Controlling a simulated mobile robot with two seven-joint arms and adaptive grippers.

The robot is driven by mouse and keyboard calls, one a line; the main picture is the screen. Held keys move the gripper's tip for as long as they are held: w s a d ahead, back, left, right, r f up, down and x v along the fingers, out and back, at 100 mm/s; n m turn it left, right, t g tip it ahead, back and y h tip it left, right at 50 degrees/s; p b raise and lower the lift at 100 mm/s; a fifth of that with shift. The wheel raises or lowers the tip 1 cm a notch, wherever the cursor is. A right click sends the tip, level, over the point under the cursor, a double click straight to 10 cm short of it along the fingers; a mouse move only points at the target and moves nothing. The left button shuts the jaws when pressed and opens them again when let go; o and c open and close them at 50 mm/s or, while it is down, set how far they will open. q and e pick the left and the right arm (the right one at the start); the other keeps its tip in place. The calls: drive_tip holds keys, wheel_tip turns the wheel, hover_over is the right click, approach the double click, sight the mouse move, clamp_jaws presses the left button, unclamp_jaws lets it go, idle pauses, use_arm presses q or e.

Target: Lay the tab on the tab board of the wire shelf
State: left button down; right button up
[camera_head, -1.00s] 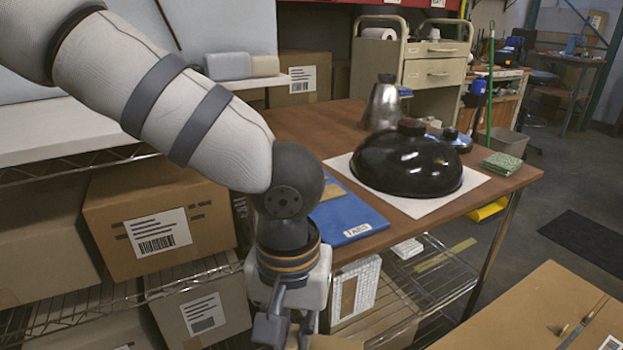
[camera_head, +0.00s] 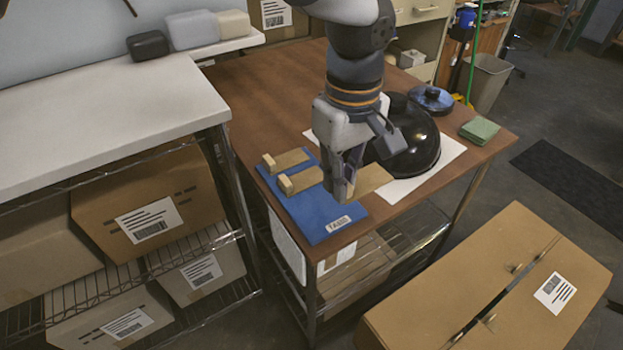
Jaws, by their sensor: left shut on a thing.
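The blue tab board (camera_head: 322,208) with a white label at its front lies on the brown wooden table. Two tan tabs, the back one (camera_head: 292,158) and the front one (camera_head: 304,180), lie side by side on the board, each with a block at its left end. My left gripper (camera_head: 348,190) points down and is shut on a third tan tab (camera_head: 371,180), which sticks out to the right of the fingers. In the picture this tab overlaps the board's right edge and the white sheet; its height above them is hard to tell. My right gripper is not in view.
A black dome shade (camera_head: 418,140) sits on a white sheet (camera_head: 451,152) beside the gripper. A blue-black round part (camera_head: 431,98) and green cloths (camera_head: 480,130) are behind it. A wire shelf with boxes stands left; a large carton (camera_head: 490,280) is front right.

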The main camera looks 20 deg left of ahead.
use_arm(q)
hover_over(304, 213)
wheel_tip(304, 213, down, 7)
drive_tip(key=shift+f+b, duration=0.15)
drive_tip(key=shift+b, duration=0.15)
wheel_tip(304, 213, down, 3)
drive_tip(key=shift+r, duration=0.1)
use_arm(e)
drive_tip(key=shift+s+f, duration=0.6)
use_arm(q)
drive_tip(key=c, duration=1.6)
unclamp_jaws()
drive_tip(key=shift+c, duration=0.2)
wheel_tip(304, 213, up, 12)
drive_tip(key=shift+p, duration=0.45)
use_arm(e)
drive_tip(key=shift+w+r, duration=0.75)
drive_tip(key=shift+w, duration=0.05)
